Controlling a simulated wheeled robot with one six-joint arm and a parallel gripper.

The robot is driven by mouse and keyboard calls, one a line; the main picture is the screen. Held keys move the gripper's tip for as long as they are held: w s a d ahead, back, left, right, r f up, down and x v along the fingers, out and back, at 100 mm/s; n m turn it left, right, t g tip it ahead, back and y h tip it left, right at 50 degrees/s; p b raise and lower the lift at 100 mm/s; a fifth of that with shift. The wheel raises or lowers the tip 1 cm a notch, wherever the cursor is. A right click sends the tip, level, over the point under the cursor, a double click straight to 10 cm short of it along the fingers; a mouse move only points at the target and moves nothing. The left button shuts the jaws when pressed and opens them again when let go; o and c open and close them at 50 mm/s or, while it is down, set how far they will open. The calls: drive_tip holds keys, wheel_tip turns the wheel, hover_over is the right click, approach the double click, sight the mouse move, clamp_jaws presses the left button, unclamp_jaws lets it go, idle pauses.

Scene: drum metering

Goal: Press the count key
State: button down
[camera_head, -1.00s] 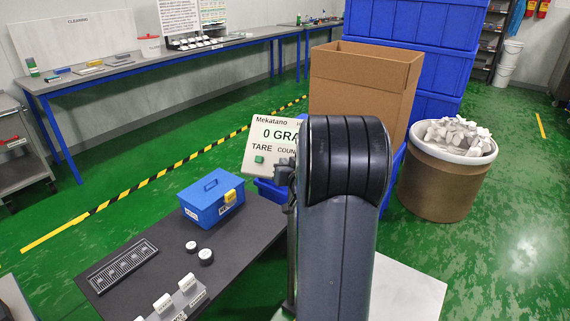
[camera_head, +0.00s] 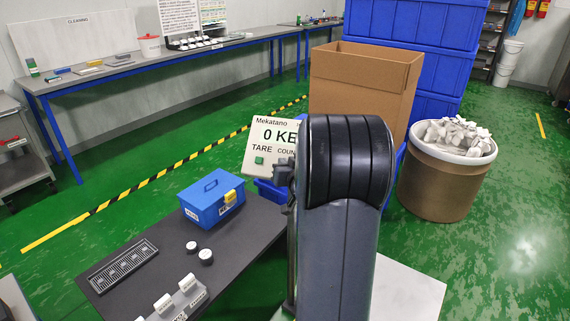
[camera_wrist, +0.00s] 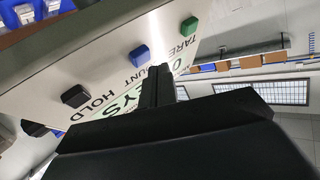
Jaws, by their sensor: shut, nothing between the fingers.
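The tilted white indicator panel (camera_head: 251,139) reads "0 KE…" in the head view, the rest hidden behind my arm. Its green key (camera_head: 259,160) under TARE shows there. The blue count key (camera_wrist: 140,55) by the COUNT label shows only in the wrist view, between the green key (camera_wrist: 189,26) and a black key (camera_wrist: 75,96) by HOLD. My gripper (camera_wrist: 157,72) is shut and empty, its tips close to the blue key with a small apparent gap; I cannot tell the exact distance. The COUNT key is hidden in the head view.
A blue toolbox (camera_head: 211,203) stands on the dark bench (camera_head: 240,232), with two white-topped round pieces (camera_head: 206,256) and a slotted tray (camera_head: 124,265) nearby. A tall cardboard box (camera_head: 362,95) rises behind the panel. A drum (camera_head: 440,190) of white parts stands at right.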

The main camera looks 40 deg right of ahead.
drive_tip(key=shift+r, duration=0.1)
drive_tip(key=s+a+r+p, duration=0.2)
drive_tip(key=r, duration=0.1)
drive_tip(key=shift+s+a+r, duration=0.15)
drive_tip(key=shift+a+r, duration=0.05)
drive_tip(key=shift+a, duration=0.15)
idle(0.7)
drive_tip(key=s+a+r, duration=0.1)
drive_tip(key=a+r+p, duration=0.1)
drive_tip(key=shift+s+r, duration=0.35)
idle(0.3)
drive_tip(key=shift+f, duration=0.1)
